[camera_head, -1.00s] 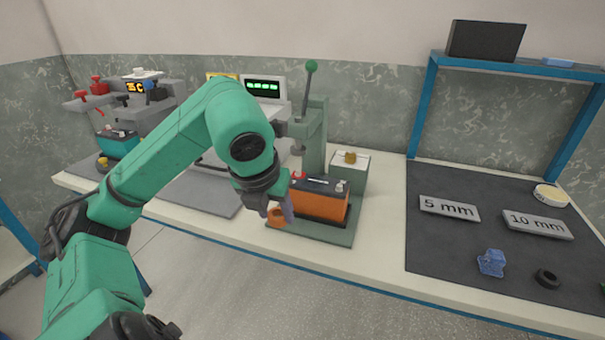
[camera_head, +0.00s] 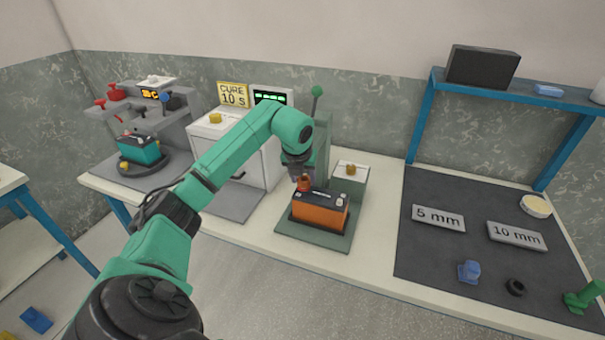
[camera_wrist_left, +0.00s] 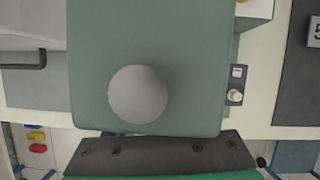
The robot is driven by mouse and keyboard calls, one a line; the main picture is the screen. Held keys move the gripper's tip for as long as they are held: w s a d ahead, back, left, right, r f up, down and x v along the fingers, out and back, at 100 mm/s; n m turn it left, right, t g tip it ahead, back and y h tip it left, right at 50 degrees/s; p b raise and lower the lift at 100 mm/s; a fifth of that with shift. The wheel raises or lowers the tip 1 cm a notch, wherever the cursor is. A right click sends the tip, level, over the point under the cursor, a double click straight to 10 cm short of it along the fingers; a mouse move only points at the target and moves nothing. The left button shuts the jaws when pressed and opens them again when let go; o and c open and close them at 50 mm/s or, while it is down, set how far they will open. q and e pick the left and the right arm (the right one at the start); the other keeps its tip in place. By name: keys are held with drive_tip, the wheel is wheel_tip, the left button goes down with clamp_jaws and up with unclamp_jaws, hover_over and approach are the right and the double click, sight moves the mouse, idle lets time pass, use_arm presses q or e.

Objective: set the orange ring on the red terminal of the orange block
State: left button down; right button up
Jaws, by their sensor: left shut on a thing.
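The orange block (camera_head: 318,214), a battery with a dark top, sits on the green base plate of the press. My left gripper (camera_head: 303,181) points down at the left end of the block's top. It is shut on the orange ring (camera_head: 304,187), which is at the red terminal's corner. The red terminal is hidden behind the ring and fingers, so I cannot tell whether the ring is around it or just above it. The grey terminal (camera_head: 341,197) shows at the right end. Neither fingers nor ring can be made out in the left wrist view. My right gripper is not in view.
The green press (camera_head: 318,140) stands close behind my gripper; its round grey part (camera_wrist_left: 138,94) fills the left wrist view's middle. A box with a brass knob (camera_head: 350,170) is right of it. A dark mat (camera_head: 440,255) with labelled plates lies farther right.

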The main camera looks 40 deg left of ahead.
use_arm(q)
drive_tip(key=shift+s+f, duration=0.1)
drive_tip(key=shift+f, duration=0.45)
drive_tip(key=shift+f, duration=0.1)
drive_tip(key=shift+c, duration=1.5)
unclamp_jaws()
drive_tip(key=shift+s+r, duration=0.1)
drive_tip(key=shift+r, duration=0.2)
drive_tip(key=b+v, duration=0.1)
drive_tip(key=v, duration=1)
drive_tip(key=shift+r, duration=0.3)
drive_tip(key=shift+s+d, duration=0.1)
drive_tip(key=shift+s, duration=0.05)
